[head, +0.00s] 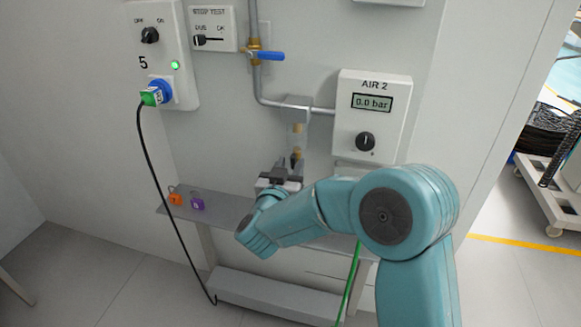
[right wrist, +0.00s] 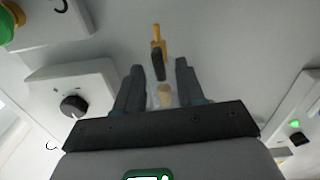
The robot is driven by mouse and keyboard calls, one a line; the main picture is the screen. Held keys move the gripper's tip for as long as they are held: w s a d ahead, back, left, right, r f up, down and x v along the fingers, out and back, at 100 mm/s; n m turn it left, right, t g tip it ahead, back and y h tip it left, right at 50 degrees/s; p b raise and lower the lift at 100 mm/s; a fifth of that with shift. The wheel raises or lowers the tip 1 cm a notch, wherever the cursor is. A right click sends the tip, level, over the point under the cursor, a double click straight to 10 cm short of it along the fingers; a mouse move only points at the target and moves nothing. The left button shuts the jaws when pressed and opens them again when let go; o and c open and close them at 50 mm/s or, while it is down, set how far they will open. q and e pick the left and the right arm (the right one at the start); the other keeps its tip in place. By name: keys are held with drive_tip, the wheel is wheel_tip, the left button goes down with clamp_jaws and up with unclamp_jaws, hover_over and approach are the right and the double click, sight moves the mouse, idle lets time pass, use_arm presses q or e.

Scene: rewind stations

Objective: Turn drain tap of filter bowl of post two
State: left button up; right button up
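The filter bowl (head: 298,134) hangs under a grey head on the wall pipe, to the left of the AIR 2 box. It looks clear, with an amber part inside. The small drain tap (head: 297,155) is at its lower end, partly hidden by my gripper. My right gripper (head: 283,171) is just below the bowl, fingers pointing toward the tap. In the right wrist view my right gripper (right wrist: 160,68) has its two dark fingers apart. A dark lever-like piece with a brass-coloured end (right wrist: 158,62) shows in the gap; contact is not visible. My left gripper is out of view.
The AIR 2 box (head: 373,115) reads 0.0 bar. A blue-handled valve (head: 270,56) sits on the pipe above. A grey shelf (head: 229,212) below carries an orange padlock (head: 175,199) and a purple one (head: 197,204). A black cable (head: 160,190) hangs at the left.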

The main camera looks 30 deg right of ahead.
drive_tip(key=shift+w+d, duration=0.2)
drive_tip(key=shift+d, duration=0.05)
clamp_jaws()
